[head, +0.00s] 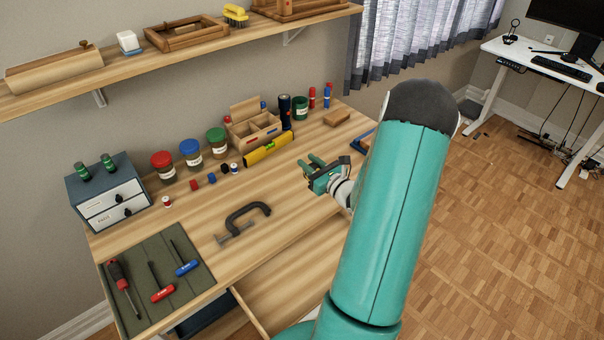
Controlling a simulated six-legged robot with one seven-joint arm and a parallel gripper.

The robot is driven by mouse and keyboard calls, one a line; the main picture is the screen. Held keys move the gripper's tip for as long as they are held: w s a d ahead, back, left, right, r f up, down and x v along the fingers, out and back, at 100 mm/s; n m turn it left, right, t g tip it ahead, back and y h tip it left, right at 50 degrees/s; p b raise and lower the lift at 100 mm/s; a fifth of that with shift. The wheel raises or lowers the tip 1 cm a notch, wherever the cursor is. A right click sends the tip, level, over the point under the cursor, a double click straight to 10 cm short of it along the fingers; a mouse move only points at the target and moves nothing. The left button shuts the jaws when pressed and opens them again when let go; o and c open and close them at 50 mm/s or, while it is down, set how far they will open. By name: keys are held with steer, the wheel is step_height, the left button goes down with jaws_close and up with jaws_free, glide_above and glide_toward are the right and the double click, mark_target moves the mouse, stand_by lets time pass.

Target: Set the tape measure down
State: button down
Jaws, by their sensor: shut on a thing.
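My gripper (312,165) is over the right part of the wooden workbench (285,215), with its green fingers pointing to the back left. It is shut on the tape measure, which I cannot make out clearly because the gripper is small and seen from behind. I cannot tell how far the gripper is above the bench top.
A yellow level (268,150) and wooden caddy (252,125) stand behind my gripper. A black clamp (243,222) lies to its left. A wooden block (337,117) and blue item (366,138) lie behind right. Bare wood surrounds the clamp. A front drawer (285,285) is open.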

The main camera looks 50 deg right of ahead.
steer(key=w+f, duration=0.1)
steer(key=f, duration=0.1)
steer(key=w+d+f, duration=0.1)
steer(key=w+f, duration=0.1)
steer(key=w+d+f, duration=0.1)
steer(key=w+f, duration=0.1)
steer(key=shift+w+f, duration=0.15)
steer(key=shift+w, duration=0.1)
steer(key=shift+w+d+f, duration=0.1)
steer(key=shift+f, duration=1.5)
steer(key=shift+f, duration=0.1)
steer(key=c, duration=1.1)
jaws_free()
